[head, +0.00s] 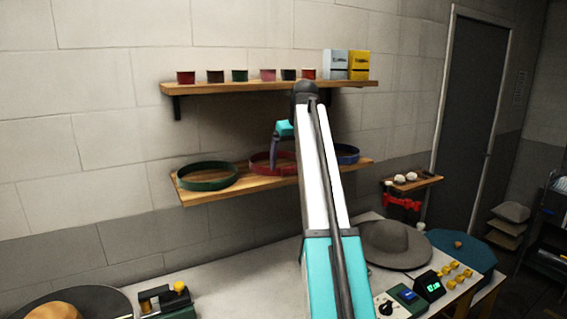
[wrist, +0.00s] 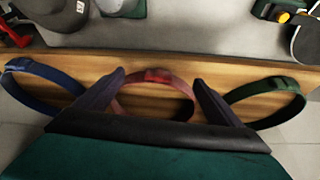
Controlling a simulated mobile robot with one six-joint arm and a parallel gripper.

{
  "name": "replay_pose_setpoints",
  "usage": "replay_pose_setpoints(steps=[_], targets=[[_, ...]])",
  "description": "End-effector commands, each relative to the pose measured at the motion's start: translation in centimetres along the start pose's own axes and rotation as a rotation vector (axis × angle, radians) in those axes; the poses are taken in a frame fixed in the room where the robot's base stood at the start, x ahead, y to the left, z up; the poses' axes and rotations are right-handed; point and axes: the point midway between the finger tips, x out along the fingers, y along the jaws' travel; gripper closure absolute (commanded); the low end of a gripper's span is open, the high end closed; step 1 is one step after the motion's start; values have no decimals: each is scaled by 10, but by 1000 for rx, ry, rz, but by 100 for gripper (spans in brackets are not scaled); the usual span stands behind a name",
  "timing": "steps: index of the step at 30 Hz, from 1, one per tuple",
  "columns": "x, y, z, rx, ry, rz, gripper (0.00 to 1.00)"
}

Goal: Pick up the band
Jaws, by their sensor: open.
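Three ring-shaped bands lie on the lower wooden shelf: a green band (head: 207,184) at left, a red band (head: 262,168) in the middle and a blue band (head: 347,153) at right, partly behind my arm. My gripper (head: 277,160) is over the shelf at the red band. In the wrist view, my gripper (wrist: 159,78) is open, with the red band (wrist: 180,82) between and beyond its fingers. The blue band (wrist: 40,68) lies left of the fingers and the green band (wrist: 285,85) right. I cannot tell whether the fingers touch the red band.
The upper shelf (head: 225,88) holds several small coloured spools and blue and yellow boxes. Below, the white table (head: 235,275) carries a grey hat (head: 395,245), a control panel (head: 430,287) and other tools. A small side shelf (head: 412,183) is at right.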

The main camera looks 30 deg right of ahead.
Motion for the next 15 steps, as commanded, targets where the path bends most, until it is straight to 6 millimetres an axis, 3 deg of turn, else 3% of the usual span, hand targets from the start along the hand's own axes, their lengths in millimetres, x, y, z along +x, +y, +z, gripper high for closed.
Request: replay_pose_setpoints(steps=[9,15], targets=[[29,2,2,1,-1,0,11],[36,2,2,1,0,1,11]])
